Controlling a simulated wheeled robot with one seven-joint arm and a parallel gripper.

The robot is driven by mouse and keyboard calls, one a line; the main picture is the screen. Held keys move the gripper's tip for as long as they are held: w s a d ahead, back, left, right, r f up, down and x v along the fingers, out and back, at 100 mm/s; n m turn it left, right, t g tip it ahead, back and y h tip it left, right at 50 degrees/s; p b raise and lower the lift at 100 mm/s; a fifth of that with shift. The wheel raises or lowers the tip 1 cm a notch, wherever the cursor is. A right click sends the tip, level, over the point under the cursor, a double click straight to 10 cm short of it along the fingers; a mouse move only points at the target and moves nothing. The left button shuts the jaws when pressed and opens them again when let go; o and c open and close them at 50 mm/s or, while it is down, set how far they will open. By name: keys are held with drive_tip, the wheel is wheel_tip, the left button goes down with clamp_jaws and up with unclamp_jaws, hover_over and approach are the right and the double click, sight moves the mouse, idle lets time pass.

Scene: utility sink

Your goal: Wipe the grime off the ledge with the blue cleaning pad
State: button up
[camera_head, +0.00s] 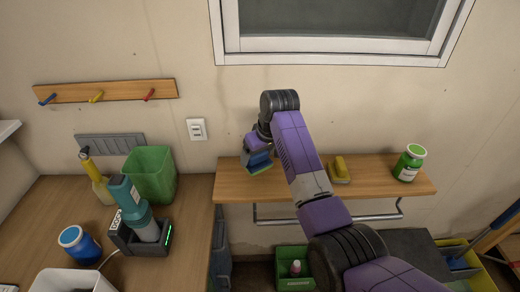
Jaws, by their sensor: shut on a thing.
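The wooden ledge (382,182) runs along the wall below the window, with a metal rail under it. My gripper (257,150) is above the left part of the ledge and is shut on the blue cleaning pad (259,163). The pad is blue with a green underside and sits tilted, low over the ledge near the wall. I cannot tell whether it touches the surface. I can make out no grime on the bare parts of the ledge; my arm and the pad hide some of it.
The left counter (32,220) holds a green bin (151,174), bottles and a blue jar (79,244). A green crate (293,260) stands below the ledge.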

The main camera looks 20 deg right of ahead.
drive_tip(key=shift+r, duration=1.3)
